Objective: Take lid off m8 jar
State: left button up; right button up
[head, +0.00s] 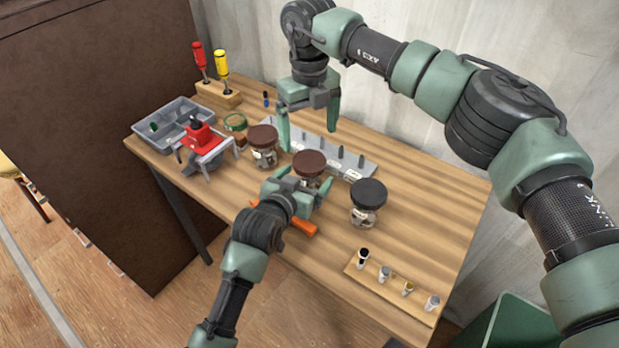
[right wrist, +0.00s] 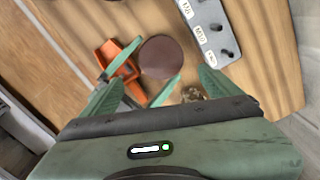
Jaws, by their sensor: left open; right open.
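Three lidded glass jars stand on the table: one with a brown lid (head: 263,137), a middle one with a brown lid (head: 309,164), and one with a black lid (head: 369,193). I cannot read which is m8. My left gripper (head: 299,184) is open at the middle jar, its fingers on either side of the jar's near side; they hide much of its body. My right gripper (head: 309,138) is open and empty, pointing down above the table behind the middle jar. In the right wrist view a brown lid (right wrist: 162,57) shows beyond the fingers.
A grey labelled rack with pegs (head: 352,162) lies behind the jars. An orange tool (head: 298,224) lies beside my left gripper. A red clamp device (head: 203,142), grey bin (head: 165,117) and screwdrivers (head: 200,62) are left.

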aim_at(309, 160)
pick_arm(q)
jog(key=x, duration=0.3)
jog(key=shift+w+a+f, duration=0.1)
jog(key=shift+w+f, duration=0.15)
jog(key=shift+w, duration=0.1)
pick_arm(e)
jog(key=shift+w+f, duration=0.35)
jog(key=shift+w, duration=0.25)
pick_arm(q)
jog(key=shift+s+r, duration=0.15)
jog(key=shift+s, duration=0.05)
pick_arm(e)
jog(key=shift+s+r, duration=0.25)
jog(key=shift+s, duration=0.05)
pick_arm(q)
jog(key=shift+w, duration=0.1)
jog(key=c, duration=1.2)
pick_arm(e)
jog(key=shift+w+f, duration=0.1)
jog(key=shift+w, duration=0.05)
pick_arm(q)
grip_shut()
pick_arm(e)
jog(key=shift+c, duration=1)
jog(key=m, duration=1.7)
jog(key=shift+r, duration=0.2)
jog(key=m, duration=0.5)
jog(key=shift+f+m, duration=0.1)
jog(key=shift+m, duration=0.2)
jog(key=shift+f, duration=3.85)
